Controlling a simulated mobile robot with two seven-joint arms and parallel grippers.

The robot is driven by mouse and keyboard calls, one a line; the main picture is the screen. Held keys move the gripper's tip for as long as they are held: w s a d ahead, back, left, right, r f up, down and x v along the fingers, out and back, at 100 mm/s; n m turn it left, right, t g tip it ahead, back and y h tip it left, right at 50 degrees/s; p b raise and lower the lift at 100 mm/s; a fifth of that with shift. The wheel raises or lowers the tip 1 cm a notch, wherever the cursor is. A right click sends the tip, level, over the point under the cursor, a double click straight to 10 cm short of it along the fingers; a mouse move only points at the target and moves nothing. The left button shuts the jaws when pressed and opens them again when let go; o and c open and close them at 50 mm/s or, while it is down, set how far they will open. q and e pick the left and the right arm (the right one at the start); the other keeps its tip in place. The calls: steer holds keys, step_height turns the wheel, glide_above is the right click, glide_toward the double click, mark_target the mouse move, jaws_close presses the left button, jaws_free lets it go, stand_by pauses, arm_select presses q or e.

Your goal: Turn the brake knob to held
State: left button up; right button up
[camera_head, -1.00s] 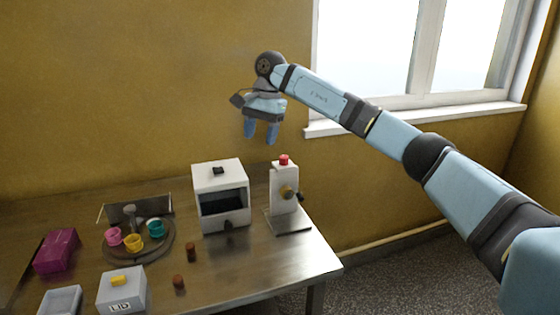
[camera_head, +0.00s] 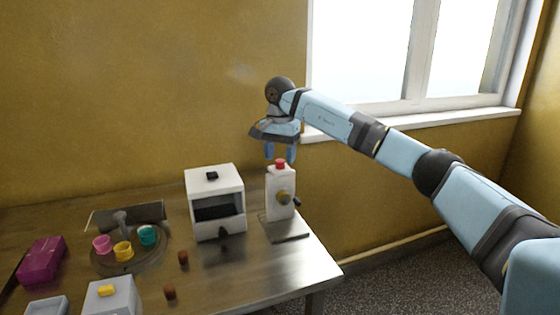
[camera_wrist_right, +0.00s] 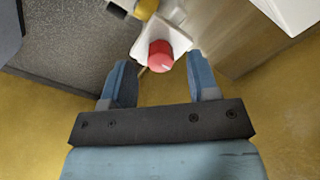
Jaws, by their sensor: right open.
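A white upright post (camera_head: 279,205) stands on a flat metal plate near the table's right end. A red knob (camera_head: 281,164) sits on its top, and a brass-coloured round part (camera_head: 283,198) with a dark handle is on its side. I cannot tell from labels which one is the brake knob. My right gripper (camera_head: 280,156) points down, open and empty, right over the red knob. In the right wrist view the red knob (camera_wrist_right: 160,57) shows between the spread fingertips (camera_wrist_right: 158,66); contact is not visible. My left gripper is out of view.
A white box machine (camera_head: 215,178) with a dark opening stands just left of the post. Further left are a round turntable (camera_head: 150,262) with coloured cups, a magenta block (camera_head: 41,259) and a grey box (camera_head: 108,298). Two brown pieces lie in front. The window sill (camera_head: 420,115) is behind the arm.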

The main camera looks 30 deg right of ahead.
steer(key=shift+f, duration=0.8)
steer(key=c, duration=0.9)
steer(key=shift+c, duration=0.2)
